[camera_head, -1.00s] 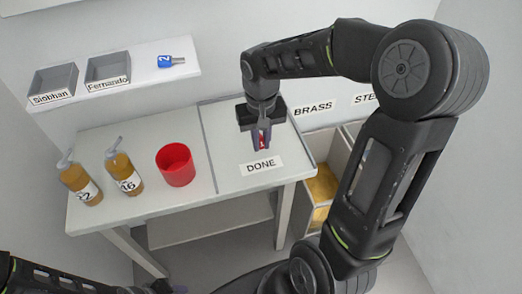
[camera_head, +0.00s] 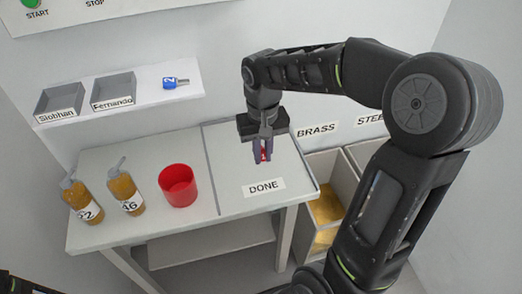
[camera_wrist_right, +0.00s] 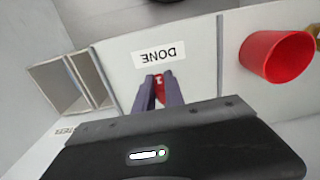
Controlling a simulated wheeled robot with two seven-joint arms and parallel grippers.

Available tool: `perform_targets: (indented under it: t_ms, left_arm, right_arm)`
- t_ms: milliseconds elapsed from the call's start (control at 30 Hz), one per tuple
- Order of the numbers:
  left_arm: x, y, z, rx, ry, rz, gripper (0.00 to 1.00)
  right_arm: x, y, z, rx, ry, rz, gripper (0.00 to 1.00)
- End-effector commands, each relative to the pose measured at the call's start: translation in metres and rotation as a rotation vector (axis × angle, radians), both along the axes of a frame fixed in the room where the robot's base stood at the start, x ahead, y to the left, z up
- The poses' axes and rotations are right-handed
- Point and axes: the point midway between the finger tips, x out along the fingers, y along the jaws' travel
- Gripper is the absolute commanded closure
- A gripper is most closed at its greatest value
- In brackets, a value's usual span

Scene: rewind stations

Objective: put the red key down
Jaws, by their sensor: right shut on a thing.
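My right gripper (camera_head: 262,158) is shut on the red key (camera_head: 264,154). It points down over the DONE section of the table (camera_head: 232,158), behind the DONE label (camera_head: 264,187). The key also shows between the fingers in the right wrist view (camera_wrist_right: 160,88), with a "1" on it. Most of the key is hidden by the fingers, and I cannot tell whether it touches the table. My left gripper is out of view.
A red cup (camera_head: 178,187) and two amber bottles, one here (camera_head: 126,192), stand left of the divider. A shelf (camera_head: 150,93) holds two grey trays (camera_head: 114,90) and a blue key (camera_head: 173,82). Bins (camera_head: 326,205) stand at right. The DONE section looks otherwise clear.

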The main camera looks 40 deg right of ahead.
Motion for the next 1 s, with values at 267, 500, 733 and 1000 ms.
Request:
perform_targets:
  t_ms: [267,500,733,1000]
  left_arm:
    - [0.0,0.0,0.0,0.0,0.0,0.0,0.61]
    - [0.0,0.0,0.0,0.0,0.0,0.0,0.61]
    - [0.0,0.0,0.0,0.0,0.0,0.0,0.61]
    - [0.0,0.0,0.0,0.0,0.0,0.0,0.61]
  right_arm:
    - [0.066,0.055,-0.015,0.004,0.003,0.177,1.0]
    - [0.112,0.112,-0.031,-0.001,0.001,0.318,1.0]
    - [0.115,0.116,-0.032,-0.001,-0.001,0.329,1.0]
    - [0.115,0.116,-0.032,0.0,-0.001,0.327,1.0]
